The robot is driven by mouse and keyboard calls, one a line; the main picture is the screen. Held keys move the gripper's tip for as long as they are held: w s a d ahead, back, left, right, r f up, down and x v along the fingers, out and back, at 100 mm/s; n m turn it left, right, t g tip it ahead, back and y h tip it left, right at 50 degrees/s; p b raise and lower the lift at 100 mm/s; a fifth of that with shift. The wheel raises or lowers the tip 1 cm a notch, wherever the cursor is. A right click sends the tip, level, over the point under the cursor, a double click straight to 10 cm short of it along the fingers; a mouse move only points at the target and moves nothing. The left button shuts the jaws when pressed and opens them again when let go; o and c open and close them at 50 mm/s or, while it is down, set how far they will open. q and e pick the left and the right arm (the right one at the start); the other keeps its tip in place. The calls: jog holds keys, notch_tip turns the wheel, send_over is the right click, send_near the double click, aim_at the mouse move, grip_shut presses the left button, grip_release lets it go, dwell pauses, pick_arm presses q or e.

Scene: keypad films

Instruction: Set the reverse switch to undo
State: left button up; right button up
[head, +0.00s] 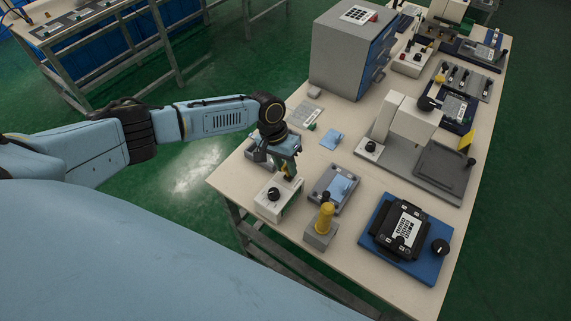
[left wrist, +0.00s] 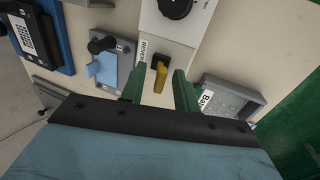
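The reverse switch is a yellow lever (left wrist: 160,76) on the end of a white box (left wrist: 176,42), next to a partly hidden label that begins "REVER". The same white box (head: 268,206) with a black knob (head: 273,193) stands near the front left edge of the bench in the head view. My left gripper (left wrist: 160,84) is open, with one green finger on each side of the lever and gaps showing between them. In the head view my left gripper (head: 288,168) points down at the box's far end. My right gripper is not in view.
A grey tray (left wrist: 230,95) lies close beside the gripper in the left wrist view. A grey fixture with a light blue plate (head: 334,188), a yellow-handled block (head: 321,234) and a blue-based device (head: 385,238) stand nearby. A large grey cabinet (head: 338,60) stands farther back.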

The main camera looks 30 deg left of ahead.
pick_arm(q)
grip_shut()
jog(key=shift+a+f+h+b, duration=0.35)
jog(key=shift+h+b, duration=0.45)
jog(key=shift+b, duration=0.15)
jog(key=shift+a+h+b, duration=0.15)
jog(key=shift+h+b, duration=0.55)
jog(key=shift+r, duration=0.1)
grip_release()
jog(key=shift+w, duration=0.1)
